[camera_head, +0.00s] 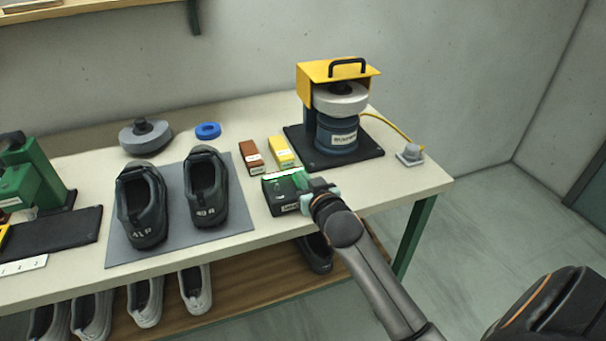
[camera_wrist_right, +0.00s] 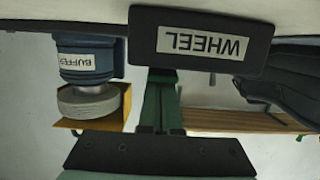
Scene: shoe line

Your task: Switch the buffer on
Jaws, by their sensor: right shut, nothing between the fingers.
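The buffer (camera_head: 340,130) stands at the back right of the bench, with a yellow guard, a grey wheel and a blue labelled motor. It shows upside down in the wrist view (camera_wrist_right: 85,60). A dark control box (camera_head: 283,203) with a green top lies at the bench's front edge. Its "WHEEL" label faces the wrist camera (camera_wrist_right: 205,42). My right gripper (camera_head: 307,198) is shut and empty, right beside the box's right end. I cannot tell whether they touch. The wheel shows no visible sign of turning. My left gripper is out of view.
Two dark shoes (camera_head: 206,190) stand on a grey mat (camera_head: 122,248) to the left. A brown block (camera_head: 251,157) and a yellow block (camera_head: 281,152) lie behind the box. A yellow cable (camera_head: 392,128) runs to a grey fitting (camera_head: 410,153). The bench's right front corner is clear.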

